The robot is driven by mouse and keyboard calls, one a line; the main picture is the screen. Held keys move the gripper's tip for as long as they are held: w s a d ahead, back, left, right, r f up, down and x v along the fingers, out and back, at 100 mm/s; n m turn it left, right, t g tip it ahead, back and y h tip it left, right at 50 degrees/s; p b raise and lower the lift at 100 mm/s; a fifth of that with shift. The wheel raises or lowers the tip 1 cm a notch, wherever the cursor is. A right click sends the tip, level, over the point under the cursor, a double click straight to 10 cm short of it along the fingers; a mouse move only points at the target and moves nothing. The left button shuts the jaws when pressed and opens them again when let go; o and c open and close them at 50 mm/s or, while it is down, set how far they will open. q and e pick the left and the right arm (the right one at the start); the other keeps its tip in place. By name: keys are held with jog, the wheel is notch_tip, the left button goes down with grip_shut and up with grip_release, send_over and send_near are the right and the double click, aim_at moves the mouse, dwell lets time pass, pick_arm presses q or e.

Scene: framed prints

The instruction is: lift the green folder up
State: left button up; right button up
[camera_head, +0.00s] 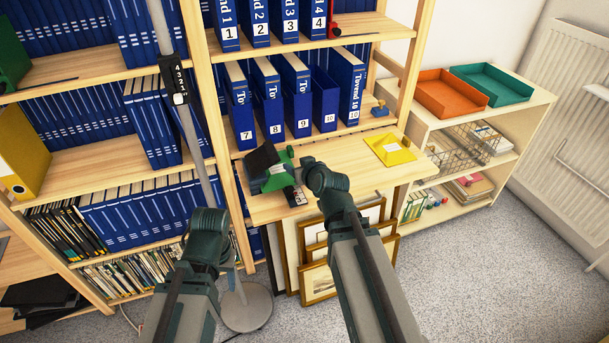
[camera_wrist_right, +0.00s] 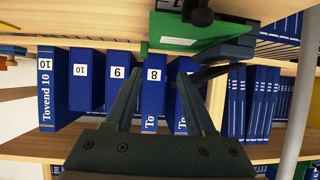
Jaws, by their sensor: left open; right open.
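The green folder (camera_head: 272,183) lies at the left end of the wooden desk shelf, beside the upright. It has a dark side and a pale label, and my right arm partly covers it. In the right wrist view the folder (camera_wrist_right: 208,42) shows near the top, beyond the fingertips. My right gripper (camera_wrist_right: 165,70) is open, with both fingers apart and nothing clearly held between them. In the head view the right gripper (camera_head: 294,178) is at the folder's right side; contact cannot be told. My left arm ends lower left, and its gripper fingers are hidden.
Blue numbered binders (camera_head: 297,95) stand on the shelf above. A yellow folder (camera_head: 390,149) lies on the desk shelf (camera_head: 345,160), with clear wood around it. Framed prints (camera_head: 318,283) lean below. A pole with a round base (camera_head: 246,306) stands at the left.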

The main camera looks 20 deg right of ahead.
aim_at(292, 150)
jog(key=shift+w+d+r+m+t+h+b, duration=0.15)
jog(key=shift+d+t+b, duration=0.1)
jog(key=shift+d, duration=0.4)
jog(key=shift+w+d+f+m+t+h+b, duration=0.15)
jog(key=shift+d+t, duration=0.1)
jog(key=shift+d, duration=0.4)
jog(key=shift+w, duration=0.1)
jog(key=b+x, duration=0.5)
jog(key=x, duration=0.8)
jog(key=shift+w+f, duration=0.15)
jog(key=shift+w, duration=0.1)
grip_shut()
